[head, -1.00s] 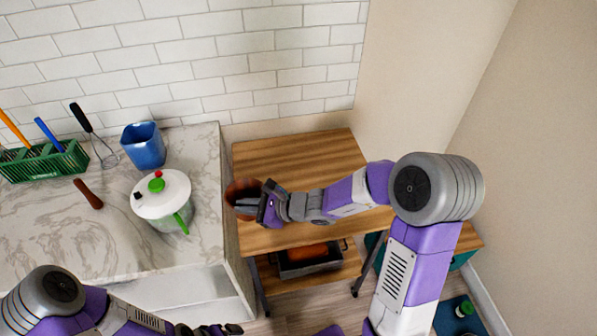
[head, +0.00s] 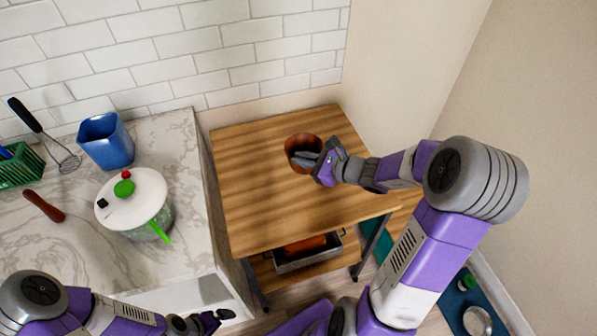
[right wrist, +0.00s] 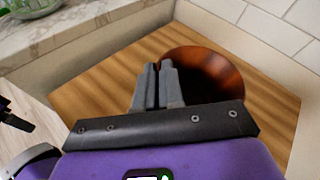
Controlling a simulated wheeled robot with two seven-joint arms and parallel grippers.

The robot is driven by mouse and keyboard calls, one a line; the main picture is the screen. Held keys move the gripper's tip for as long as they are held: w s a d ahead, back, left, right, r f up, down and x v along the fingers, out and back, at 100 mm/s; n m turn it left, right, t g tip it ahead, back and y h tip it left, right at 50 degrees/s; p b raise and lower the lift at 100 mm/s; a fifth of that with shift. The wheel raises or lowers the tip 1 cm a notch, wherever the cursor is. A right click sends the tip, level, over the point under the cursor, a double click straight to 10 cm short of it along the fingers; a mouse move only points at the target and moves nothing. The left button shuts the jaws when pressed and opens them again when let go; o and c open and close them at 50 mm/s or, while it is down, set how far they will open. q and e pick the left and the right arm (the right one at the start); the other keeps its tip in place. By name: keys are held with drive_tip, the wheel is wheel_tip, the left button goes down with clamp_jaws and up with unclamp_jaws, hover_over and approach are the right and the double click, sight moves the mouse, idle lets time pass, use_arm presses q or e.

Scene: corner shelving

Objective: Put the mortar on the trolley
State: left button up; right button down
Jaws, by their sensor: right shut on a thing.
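The mortar (head: 304,143) is a reddish-brown round bowl, over the back middle of the trolley's wooden top (head: 255,190). My right gripper (head: 306,158) is shut on its rim from the right. In the right wrist view the fingers (right wrist: 158,75) are close together at the left rim of the mortar (right wrist: 222,62), with its dark inside showing. I cannot tell whether the mortar's base touches the top. My left gripper (head: 213,320) is low at the bottom edge, away from the trolley; its jaw state is unclear.
The marble counter (head: 90,240) stands left of the trolley, with a white-lidded pot (head: 135,200), a brown pestle-like stick (head: 44,206), a blue container (head: 106,142) and a whisk (head: 45,135). A tray (head: 308,255) is on the lower shelf. The trolley top is otherwise clear.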

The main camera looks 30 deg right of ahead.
wheel_tip(320, 180, down, 9)
drive_tip(key=b, duration=0.3)
drive_tip(key=shift+w+f, duration=0.1)
drive_tip(key=shift+w, duration=0.05)
drive_tip(key=shift+f, duration=0.1)
drive_tip(key=c, duration=1.3)
unclamp_jaws()
drive_tip(key=shift+o, duration=0.2)
